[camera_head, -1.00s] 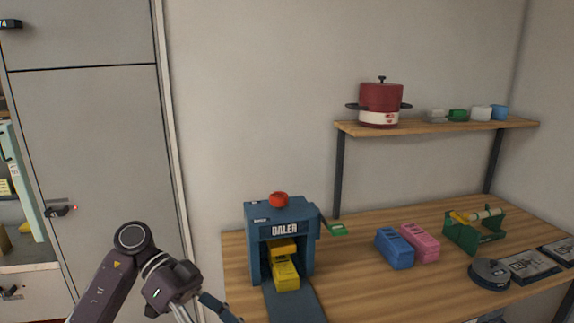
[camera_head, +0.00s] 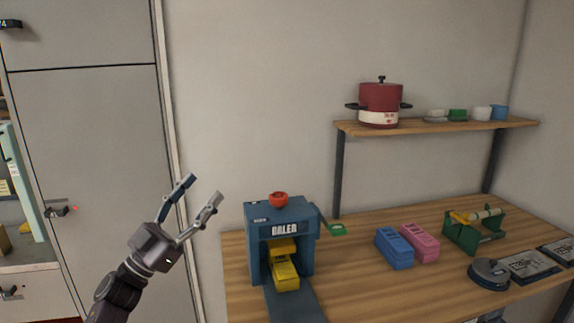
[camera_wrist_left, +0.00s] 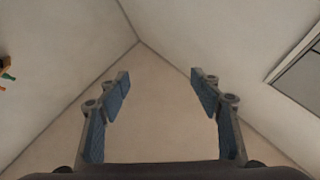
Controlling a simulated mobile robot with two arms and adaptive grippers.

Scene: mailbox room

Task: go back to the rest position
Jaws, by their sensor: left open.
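My left gripper (camera_head: 200,190) is raised in front of the wall in the head view, left of the blue machine. Its two fingers point up and stand apart, with nothing between them. In the left wrist view the open fingers (camera_wrist_left: 160,85) frame only bare wall and ceiling surfaces. My right gripper is in neither view.
A blue machine (camera_head: 255,235) with a yellow block (camera_head: 285,275) inside stands on the wooden table (camera_head: 350,285). Blue (camera_head: 394,248) and pink (camera_head: 420,242) blocks lie to its right. A shelf (camera_head: 440,127) holds a red pot (camera_head: 380,103). A grey cabinet (camera_head: 90,130) stands at left.

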